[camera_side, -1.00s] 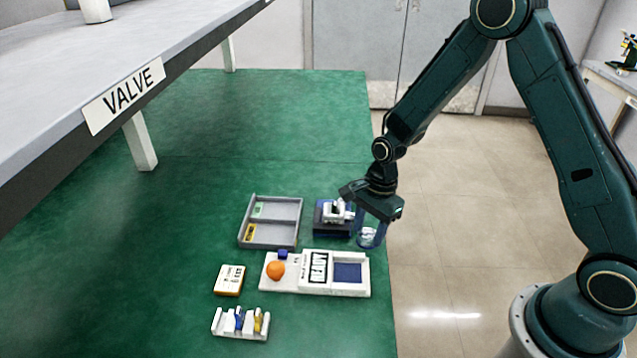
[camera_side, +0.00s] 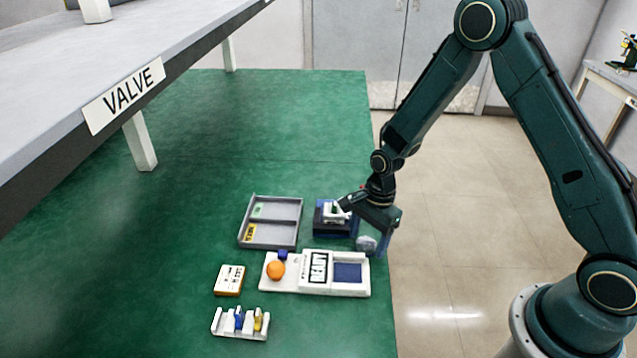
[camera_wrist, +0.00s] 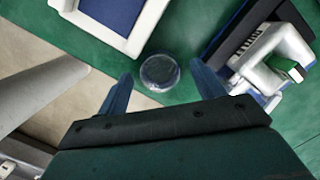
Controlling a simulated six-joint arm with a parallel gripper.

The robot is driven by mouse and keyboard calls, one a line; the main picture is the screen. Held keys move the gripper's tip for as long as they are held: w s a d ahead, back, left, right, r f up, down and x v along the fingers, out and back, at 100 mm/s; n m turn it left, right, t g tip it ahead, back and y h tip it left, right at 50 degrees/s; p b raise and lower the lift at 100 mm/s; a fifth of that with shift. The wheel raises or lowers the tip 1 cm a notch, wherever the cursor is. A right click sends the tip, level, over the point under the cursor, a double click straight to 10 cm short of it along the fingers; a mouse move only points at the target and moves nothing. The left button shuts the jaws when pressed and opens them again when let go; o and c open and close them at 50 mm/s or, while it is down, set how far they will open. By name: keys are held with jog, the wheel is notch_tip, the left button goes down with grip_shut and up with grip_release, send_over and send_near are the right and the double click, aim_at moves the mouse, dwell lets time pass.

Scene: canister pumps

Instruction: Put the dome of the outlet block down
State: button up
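The clear dome (camera_side: 366,243) rests on the green mat near its right edge, beside the white panel. In the wrist view the dome (camera_wrist: 160,72) shows as a round, transparent cap between my fingers, with a gap on each side. My gripper (camera_side: 372,240) is low over the mat and open around the dome; both fingers show in the wrist view (camera_wrist: 161,74). The outlet block (camera_side: 333,230), dark blue with a white fitting on top, stands just left of my gripper. It is at the right of the wrist view (camera_wrist: 270,60).
A grey tray (camera_side: 270,246), a small box (camera_side: 229,280) and a white rack (camera_side: 240,325) are left. The far mat is clear.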

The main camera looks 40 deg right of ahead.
aim_at(372, 238)
jog(key=shift+r, duration=0.1)
notch_tip(372, 238, up, 12)
jog(key=d, duration=0.1)
jog(key=shift+d, duration=0.4)
dwell(0.5)
dwell(0.5)
jog(key=s+r+n+t+h, duration=0.1)
jog(key=s+r+n, duration=0.35)
jog(key=r, duration=0.25)
jog(key=s+r+n+t, duration=0.2)
jog(key=s+r+n, duration=0.25)
jog(key=r, duration=0.35)
jog(key=s+r+n+t, duration=0.2)
jog(key=s+r+n, duration=0.3)
jog(key=s, duration=0.8)
jog(key=n, duration=0.3)
jog(key=shift+s+n+t+h, duration=0.2)
jog(key=shift+n+t+h, duration=0.1)
jog(key=shift+n+h, duration=0.1)
